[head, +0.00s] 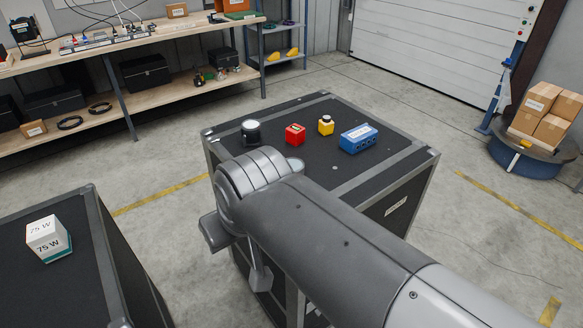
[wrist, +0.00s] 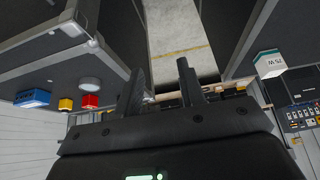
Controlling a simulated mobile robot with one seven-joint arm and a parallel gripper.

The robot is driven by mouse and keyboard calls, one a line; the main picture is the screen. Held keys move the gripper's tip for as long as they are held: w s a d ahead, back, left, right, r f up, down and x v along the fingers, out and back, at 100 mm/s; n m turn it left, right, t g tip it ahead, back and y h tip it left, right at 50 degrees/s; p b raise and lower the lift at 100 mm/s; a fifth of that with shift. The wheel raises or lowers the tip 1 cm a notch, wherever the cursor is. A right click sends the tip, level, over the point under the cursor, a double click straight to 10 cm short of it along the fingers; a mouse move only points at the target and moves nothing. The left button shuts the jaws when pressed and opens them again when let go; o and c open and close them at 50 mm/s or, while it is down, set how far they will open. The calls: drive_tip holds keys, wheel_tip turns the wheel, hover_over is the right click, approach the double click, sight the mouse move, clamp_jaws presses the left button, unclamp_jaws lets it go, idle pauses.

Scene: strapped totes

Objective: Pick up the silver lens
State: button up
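The silver lens (head: 295,165) is a small pale round piece on top of the dark strapped case (head: 330,183), just past my arm, which partly covers it in the head view. In the wrist view the lens (wrist: 90,84) appears as a short grey cylinder near the red block, left of my fingers. My gripper (wrist: 162,68) is open, its two dark fingers apart with nothing between them. It is away from the lens, off the case's left side. In the head view my arm hides much of the case's near side.
On the case stand a black cylinder with a pale top (head: 251,132), a red block (head: 295,134), a yellow piece (head: 326,125) and a blue block (head: 358,138). A second case (head: 75,285) at left holds a white-and-teal box (head: 48,238). Floor shows between the cases.

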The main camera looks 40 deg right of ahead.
drive_tip(key=shift+o, duration=0.5)
drive_tip(key=o, duration=1.1)
drive_tip(key=m+g+h, duration=0.1)
drive_tip(key=m, duration=0.3)
hover_over(293, 164)
drive_tip(key=s+a, duration=0.2)
drive_tip(key=s, duration=0.3)
wheel_tip(293, 164, down, 4)
drive_tip(key=x, duration=1)
drive_tip(key=shift+w+d+f, duration=0.1)
drive_tip(key=shift+d+f, duration=0.15)
drive_tip(key=shift+d, duration=0.1)
